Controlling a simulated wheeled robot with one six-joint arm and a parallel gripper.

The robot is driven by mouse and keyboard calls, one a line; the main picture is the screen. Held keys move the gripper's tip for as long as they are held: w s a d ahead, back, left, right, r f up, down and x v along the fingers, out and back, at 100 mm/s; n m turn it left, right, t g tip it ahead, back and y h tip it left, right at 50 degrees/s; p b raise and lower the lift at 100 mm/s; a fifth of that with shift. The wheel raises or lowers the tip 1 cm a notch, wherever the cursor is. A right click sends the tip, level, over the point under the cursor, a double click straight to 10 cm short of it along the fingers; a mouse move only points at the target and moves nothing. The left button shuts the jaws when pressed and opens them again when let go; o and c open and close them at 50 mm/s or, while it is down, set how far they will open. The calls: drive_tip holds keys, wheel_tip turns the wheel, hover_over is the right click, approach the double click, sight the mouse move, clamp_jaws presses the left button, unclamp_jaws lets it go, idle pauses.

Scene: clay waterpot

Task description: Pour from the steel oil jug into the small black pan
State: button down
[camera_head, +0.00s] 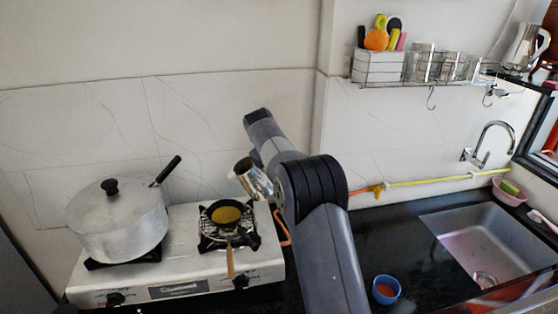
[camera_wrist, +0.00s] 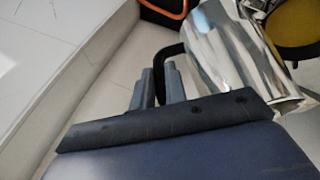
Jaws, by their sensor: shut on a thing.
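The steel oil jug (camera_head: 254,179) is tilted in the air just right of the small black pan, its top end toward the pan. In the wrist view the shiny jug (camera_wrist: 232,52) fills the upper right, with a black handle. My gripper (camera_wrist: 161,80) is shut on that handle; in the head view my arm hides the fingers. The small black pan (camera_head: 211,222) sits on the right burner with yellow oil in it and a wooden handle toward the front. Part of the pan's yellow content (camera_wrist: 296,22) shows in the wrist view. No falling stream can be made out.
A large lidded pot (camera_head: 117,217) stands on the left burner of the white stove (camera_head: 181,262). A blue cup (camera_head: 386,289) sits on the dark counter. The sink (camera_head: 486,249) is at right. A wire shelf (camera_head: 420,80) with glasses hangs above.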

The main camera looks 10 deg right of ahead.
drive_tip(key=shift+d+f+y+b, duration=0.15)
drive_tip(key=shift+f+y+b, duration=0.3)
drive_tip(key=shift+y, duration=0.75)
drive_tip(key=shift+w+g, duration=0.1)
drive_tip(key=shift+g, duration=0.2)
drive_tip(key=shift+b, duration=0.35)
drive_tip(key=shift+f+m+y+b, duration=0.4)
drive_tip(key=shift+f+y, duration=0.3)
drive_tip(key=shift+y, duration=0.1)
drive_tip(key=shift+a+f+y, duration=0.15)
drive_tip(key=shift+a+y, duration=0.1)
drive_tip(key=shift+y, duration=0.15)
